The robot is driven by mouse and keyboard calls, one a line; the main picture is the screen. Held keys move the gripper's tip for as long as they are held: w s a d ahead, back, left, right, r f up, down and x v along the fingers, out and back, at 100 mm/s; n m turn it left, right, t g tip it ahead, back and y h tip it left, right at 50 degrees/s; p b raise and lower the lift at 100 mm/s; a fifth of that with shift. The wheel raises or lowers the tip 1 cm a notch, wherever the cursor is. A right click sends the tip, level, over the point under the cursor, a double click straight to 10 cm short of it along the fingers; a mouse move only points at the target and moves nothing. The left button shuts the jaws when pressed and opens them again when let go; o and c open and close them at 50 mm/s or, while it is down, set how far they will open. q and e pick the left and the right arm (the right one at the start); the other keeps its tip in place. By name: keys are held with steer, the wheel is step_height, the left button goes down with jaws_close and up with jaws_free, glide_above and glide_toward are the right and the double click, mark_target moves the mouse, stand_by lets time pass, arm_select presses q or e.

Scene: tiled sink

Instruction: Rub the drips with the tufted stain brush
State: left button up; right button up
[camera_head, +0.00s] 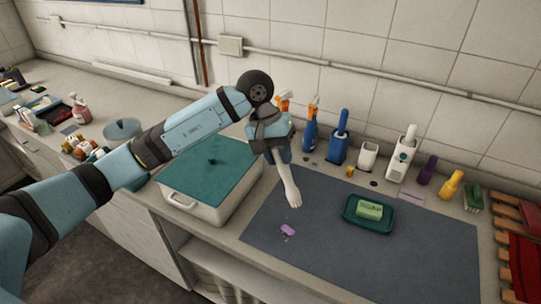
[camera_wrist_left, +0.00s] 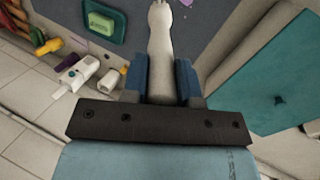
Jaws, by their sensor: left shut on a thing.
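My left gripper (camera_head: 282,156) is shut on a white brush (camera_head: 291,186), which points down over the dark grey mat (camera_head: 330,245). In the left wrist view the brush (camera_wrist_left: 160,40) sits between the two blue fingers (camera_wrist_left: 161,85). Its lower end is above the mat; I cannot tell the exact gap. A small purple patch (camera_head: 288,230), seemingly the drips, lies on the mat just below the brush end and apart from it in the picture. A bit of purple (camera_wrist_left: 185,3) also shows at the top of the wrist view. My right gripper is not in view.
A teal tray (camera_head: 348,222) with a green block (camera_head: 369,210) lies right of the brush. A white bin with a teal lid (camera_head: 212,165) stands left. Several bottles and holders, such as a blue one (camera_head: 338,150), line the wall. The mat's front is clear.

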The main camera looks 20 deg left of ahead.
mark_target(281, 169)
arm_select(q)
steer(key=shift+w+d, duration=0.25)
steer(key=shift+f+b, duration=0.3)
steer(key=shift+f, duration=2.05)
